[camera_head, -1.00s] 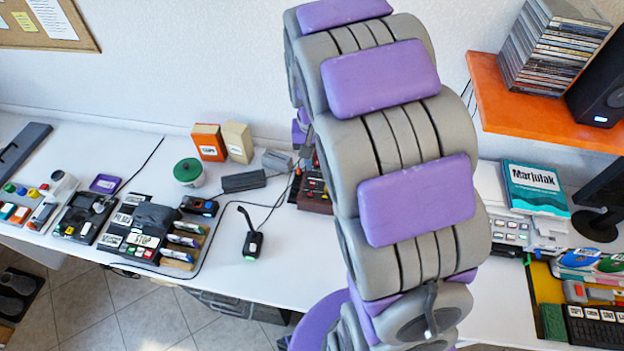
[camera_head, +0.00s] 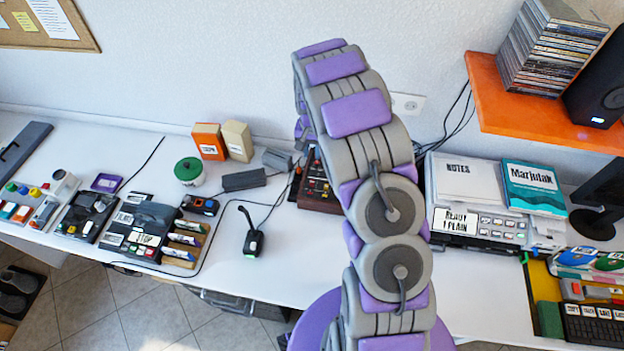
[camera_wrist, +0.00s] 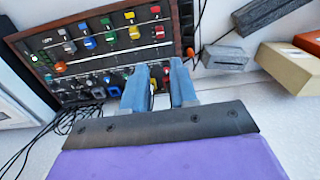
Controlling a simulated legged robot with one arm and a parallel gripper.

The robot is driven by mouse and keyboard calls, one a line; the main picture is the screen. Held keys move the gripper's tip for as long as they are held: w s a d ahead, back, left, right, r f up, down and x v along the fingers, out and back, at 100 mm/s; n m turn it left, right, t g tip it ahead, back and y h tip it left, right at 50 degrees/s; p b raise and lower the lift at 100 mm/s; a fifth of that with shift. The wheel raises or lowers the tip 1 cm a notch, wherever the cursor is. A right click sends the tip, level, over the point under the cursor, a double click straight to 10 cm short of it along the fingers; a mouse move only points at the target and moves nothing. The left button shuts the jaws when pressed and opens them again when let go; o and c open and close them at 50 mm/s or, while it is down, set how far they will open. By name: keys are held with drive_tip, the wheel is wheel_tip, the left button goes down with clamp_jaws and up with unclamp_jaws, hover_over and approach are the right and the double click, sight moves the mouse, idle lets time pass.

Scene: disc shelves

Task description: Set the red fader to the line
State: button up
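A dark control panel (camera_wrist: 45,45) with wooden sides fills the upper left of the wrist view. It carries rows of coloured caps: white, blue, green, yellow and red. A red cap (camera_wrist: 160,31) sits in the row's right end, with another red one above it. A further red piece (camera_wrist: 165,76) shows between my fingers. In the head view the panel (camera_head: 318,186) is partly behind my arm.
Cables run beside the panel. A grey box (camera_wrist: 226,56) and a cream box (camera_wrist: 288,66) stand to its right in the wrist view. In the head view, a printer (camera_head: 470,195) is right of my arm, below an orange shelf (camera_head: 535,115).

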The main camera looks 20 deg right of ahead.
sight(312, 181)
wheel_tip(312, 181, down, 16)
drive_tip(key=shift+r+b, duration=0.15)
drive_tip(key=shift+b, duration=0.55)
clamp_jaws()
